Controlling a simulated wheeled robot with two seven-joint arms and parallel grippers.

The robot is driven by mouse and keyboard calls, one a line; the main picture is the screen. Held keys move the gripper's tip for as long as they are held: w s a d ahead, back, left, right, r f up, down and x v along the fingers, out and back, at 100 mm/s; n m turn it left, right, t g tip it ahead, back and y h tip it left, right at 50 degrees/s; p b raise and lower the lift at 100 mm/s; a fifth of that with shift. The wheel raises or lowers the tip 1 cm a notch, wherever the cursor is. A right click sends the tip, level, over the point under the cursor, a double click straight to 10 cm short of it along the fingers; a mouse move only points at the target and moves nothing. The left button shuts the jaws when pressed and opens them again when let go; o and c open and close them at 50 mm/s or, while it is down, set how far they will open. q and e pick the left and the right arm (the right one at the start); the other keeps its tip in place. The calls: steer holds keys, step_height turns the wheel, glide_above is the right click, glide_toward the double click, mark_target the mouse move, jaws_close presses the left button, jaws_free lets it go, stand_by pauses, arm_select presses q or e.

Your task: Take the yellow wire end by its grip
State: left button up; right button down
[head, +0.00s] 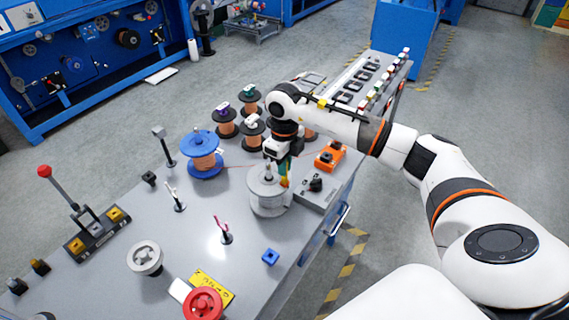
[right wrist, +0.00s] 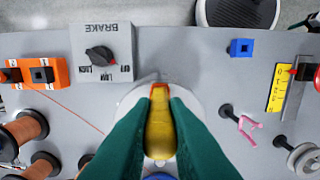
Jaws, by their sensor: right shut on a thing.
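The yellow wire end grip (right wrist: 159,130), with an orange tip, sits between the two green fingers of my right gripper (right wrist: 158,100) in the right wrist view. In the head view the fingers and arm hide most of the grip. A thin copper-coloured wire (right wrist: 72,108) runs across the bench on the left of the wrist view. My left gripper is not in view.
A brake box (right wrist: 102,55) with a black knob and an orange block (head: 328,156) are close by. A blue-flanged copper spool (head: 203,160) and several dark-flanged copper spools (head: 252,134) stand behind. A pink-topped post (head: 226,237) and a blue block (head: 270,257) stand nearer the front.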

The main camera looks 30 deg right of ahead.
steer(key=shift+r, duration=0.2)
steer(key=shift+r+p, duration=0.35)
steer(key=shift+r, duration=0.1)
steer(key=shift+r, duration=0.2)
steer(key=shift+r+p, duration=0.4)
steer(key=shift+r, duration=0.05)
steer(key=shift+r, duration=0.15)
stand_by(0.5)
steer(key=shift+r+p, duration=0.4)
steer(key=shift+r, duration=0.2)
steer(key=shift+f, duration=0.1)
